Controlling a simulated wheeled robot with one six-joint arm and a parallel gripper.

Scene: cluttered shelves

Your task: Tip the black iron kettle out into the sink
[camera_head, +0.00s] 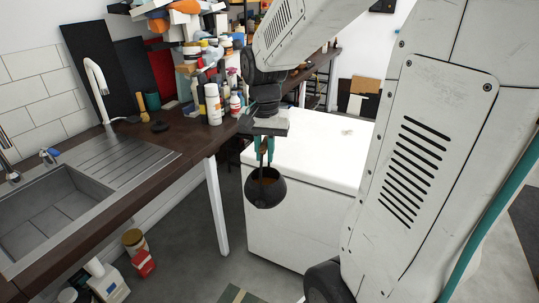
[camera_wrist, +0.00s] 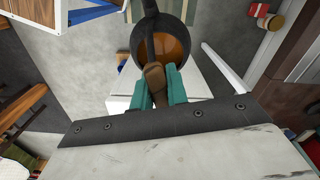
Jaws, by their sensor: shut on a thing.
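The black iron kettle (camera_head: 264,201) hangs from my gripper (camera_head: 263,152) in the middle of the head view, roughly upright, with its open top showing something brown inside. In the wrist view the kettle (camera_wrist: 137,38) shows brown-orange contents, and my gripper's teal fingers (camera_wrist: 158,88) are shut on its brown grip. The kettle is in the air in front of the white chest-like unit, right of the counter. The metal sink (camera_head: 65,188) is set in the counter at the far left, well apart from the kettle, and its visible basin looks empty.
A white table leg (camera_head: 217,205) stands between kettle and sink. Containers stand on the floor under the counter. Grey floor is open below the kettle.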

